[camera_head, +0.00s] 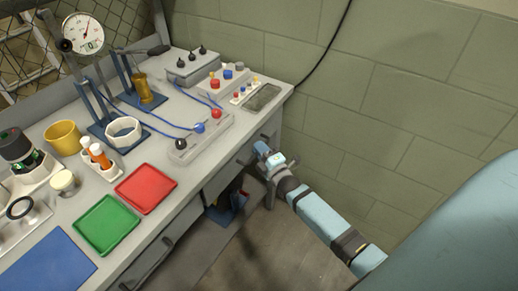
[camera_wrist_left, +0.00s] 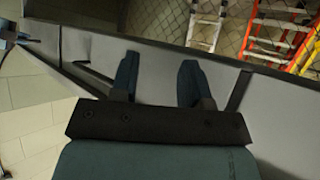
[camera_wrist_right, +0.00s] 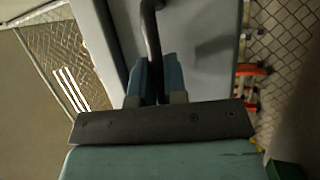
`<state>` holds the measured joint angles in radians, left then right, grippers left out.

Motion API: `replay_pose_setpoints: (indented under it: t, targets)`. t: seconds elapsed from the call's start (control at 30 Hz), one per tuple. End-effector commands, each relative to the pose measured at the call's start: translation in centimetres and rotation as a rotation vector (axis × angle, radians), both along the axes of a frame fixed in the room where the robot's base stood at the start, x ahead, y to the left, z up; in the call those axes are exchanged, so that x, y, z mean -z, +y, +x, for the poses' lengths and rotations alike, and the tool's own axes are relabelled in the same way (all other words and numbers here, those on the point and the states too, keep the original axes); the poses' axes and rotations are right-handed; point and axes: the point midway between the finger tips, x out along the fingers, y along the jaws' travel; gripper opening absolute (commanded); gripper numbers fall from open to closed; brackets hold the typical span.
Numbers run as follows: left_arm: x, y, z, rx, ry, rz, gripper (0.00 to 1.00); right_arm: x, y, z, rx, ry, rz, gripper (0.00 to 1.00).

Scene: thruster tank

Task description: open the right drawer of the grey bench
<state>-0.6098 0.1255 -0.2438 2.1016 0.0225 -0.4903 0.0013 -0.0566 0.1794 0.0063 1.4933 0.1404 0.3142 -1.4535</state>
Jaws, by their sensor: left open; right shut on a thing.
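The grey bench (camera_head: 165,215) runs from the lower left to the wall. Its right drawer (camera_head: 222,178) is at the far end, and its front looks about level with the bench; I cannot tell a gap. My right gripper (camera_head: 262,152) is at that drawer's front. In the right wrist view, my right gripper (camera_wrist_right: 155,75) is shut on the dark drawer handle (camera_wrist_right: 152,32), a bar between its blue fingers. My left gripper (camera_wrist_left: 157,75) shows only in the left wrist view, open and empty, close to a grey surface.
On the bench top are a red tray (camera_head: 146,188), a green tray (camera_head: 107,224), a yellow mug (camera_head: 63,137) and control boxes with knobs. Another handle (camera_head: 150,265) is on the near bench front. A block wall (camera_head: 400,110) stands beyond the bench's end. The floor (camera_head: 285,255) in front is clear.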

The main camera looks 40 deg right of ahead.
Motion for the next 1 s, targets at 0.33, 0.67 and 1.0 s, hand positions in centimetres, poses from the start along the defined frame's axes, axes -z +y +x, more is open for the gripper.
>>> replay_pose_setpoints:
  t: [0.33, 0.67, 1.0]
  targets:
    - [-1.4, 0.1, -0.2, -0.008, 0.025, -0.006, 0.43, -0.3, -2.2, -5.6, 0.0, 0.006, -0.002, 0.0]
    - [-2.5, 0.3, -0.3, -0.021, 0.043, -0.011, 0.43, -0.2, -5.6, -13.8, 0.0, 0.007, -0.001, 0.0]
    - [-3.5, 0.7, -0.3, -0.007, 0.02, 0.011, 0.43, -0.1, -8.1, -19.6, 0.0, 0.004, 0.0, 0.0]
